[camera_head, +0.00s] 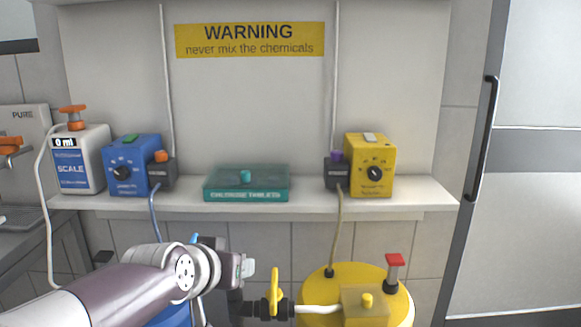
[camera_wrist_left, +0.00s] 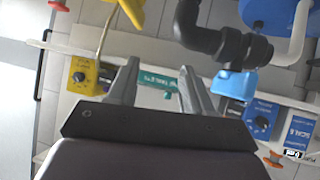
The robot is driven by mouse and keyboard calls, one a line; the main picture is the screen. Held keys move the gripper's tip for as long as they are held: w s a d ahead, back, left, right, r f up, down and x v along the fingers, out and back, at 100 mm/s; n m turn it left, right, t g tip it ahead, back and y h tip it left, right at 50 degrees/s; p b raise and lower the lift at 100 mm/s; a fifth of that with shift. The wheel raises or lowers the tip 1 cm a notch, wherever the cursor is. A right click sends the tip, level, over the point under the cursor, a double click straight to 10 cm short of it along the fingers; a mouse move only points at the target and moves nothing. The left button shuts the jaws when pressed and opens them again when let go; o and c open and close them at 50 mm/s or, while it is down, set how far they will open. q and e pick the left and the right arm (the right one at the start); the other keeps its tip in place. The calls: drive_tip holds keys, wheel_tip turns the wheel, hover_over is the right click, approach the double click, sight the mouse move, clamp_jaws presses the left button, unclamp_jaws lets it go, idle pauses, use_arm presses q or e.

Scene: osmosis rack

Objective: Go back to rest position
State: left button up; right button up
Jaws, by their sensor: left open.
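My left arm comes in from the lower left in the head view. Its gripper (camera_head: 247,268) is in front of and below the shelf, near black piping with a yellow valve handle (camera_head: 275,290). In the left wrist view the two fingers of the left gripper (camera_wrist_left: 160,84) stand apart with nothing between them. The green chlorine tablets box (camera_wrist_left: 158,77) shows behind the gap, some distance off. My right gripper is in neither view.
The shelf (camera_head: 310,206) holds a scale container (camera_head: 76,160), a blue dial box (camera_head: 132,165), the green box (camera_head: 246,184) and a yellow dial box (camera_head: 370,165). A yellow tank (camera_head: 325,280) stands below right. A blue tank (camera_head: 172,316) is partly hidden by my arm.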

use_arm(q)
drive_tip(key=s+a+f+n+g+y+b, duration=0.1)
drive_tip(key=s+a+f+g+b, duration=0.35)
drive_tip(key=f, duration=0.75)
drive_tip(key=s+a+f+g+y+b, duration=0.1)
drive_tip(key=s+f+g+b, duration=0.1)
drive_tip(key=s+f, duration=0.75)
drive_tip(key=s+a+f+n+g+y+b, duration=0.1)
drive_tip(key=s+a+f+g+b, duration=0.2)
drive_tip(key=f, duration=1.2)
wheel_tip(320, 180, up, 37)
drive_tip(key=p, duration=3.6)
drive_tip(key=shift+r, duration=0.15)
drive_tip(key=shift+d, duration=0.1)
